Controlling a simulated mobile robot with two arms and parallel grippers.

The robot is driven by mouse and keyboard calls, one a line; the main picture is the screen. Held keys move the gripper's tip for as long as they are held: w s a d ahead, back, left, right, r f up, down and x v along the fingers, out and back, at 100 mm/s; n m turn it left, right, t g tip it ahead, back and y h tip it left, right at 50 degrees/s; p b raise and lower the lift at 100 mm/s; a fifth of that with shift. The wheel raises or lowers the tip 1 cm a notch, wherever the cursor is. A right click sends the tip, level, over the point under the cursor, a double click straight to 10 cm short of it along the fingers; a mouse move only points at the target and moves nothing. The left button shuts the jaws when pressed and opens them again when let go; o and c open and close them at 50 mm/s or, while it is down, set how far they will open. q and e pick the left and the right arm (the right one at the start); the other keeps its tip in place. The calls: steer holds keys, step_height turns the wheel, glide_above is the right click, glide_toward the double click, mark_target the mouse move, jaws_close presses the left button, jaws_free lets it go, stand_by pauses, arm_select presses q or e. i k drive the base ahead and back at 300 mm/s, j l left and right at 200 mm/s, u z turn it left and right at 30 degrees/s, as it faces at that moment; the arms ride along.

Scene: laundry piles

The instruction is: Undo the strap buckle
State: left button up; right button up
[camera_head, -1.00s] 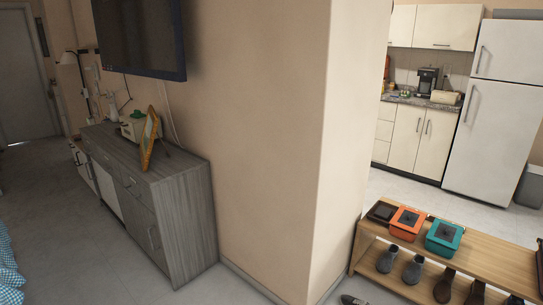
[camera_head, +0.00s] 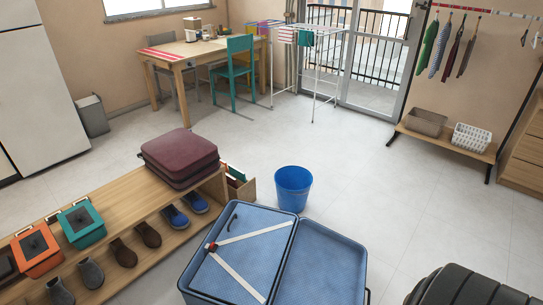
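An open blue suitcase (camera_head: 318,272) lies at the bottom centre of the head view. White straps (camera_head: 240,277) form a slanted V across its left half. A small red buckle (camera_head: 212,246) sits where the straps meet, at the left edge of that half. It is too small to tell whether the buckle is fastened. Neither of my grippers shows in the view.
A wooden shoe bench (camera_head: 125,212) with a maroon case (camera_head: 180,157) on top stands left of the suitcase. A blue bucket (camera_head: 293,189) stands just behind it. A dark ribbed object (camera_head: 470,287) is at the bottom right. Open floor (camera_head: 375,190) lies behind and right.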

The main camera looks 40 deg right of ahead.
mark_target(212, 247)
steer(key=i+j+z, duration=0.15)
steer(key=z, duration=0.25)
steer(key=i+j+z, duration=0.5)
steer(key=z, duration=0.25)
steer(key=i+j+z, duration=0.1)
steer(key=j+z, duration=0.3)
steer(key=k+j, duration=0.1)
steer(key=k, duration=0.2)
steer(key=k+j, duration=0.1)
steer(key=k, duration=0.2)
steer(key=z, duration=0.05)
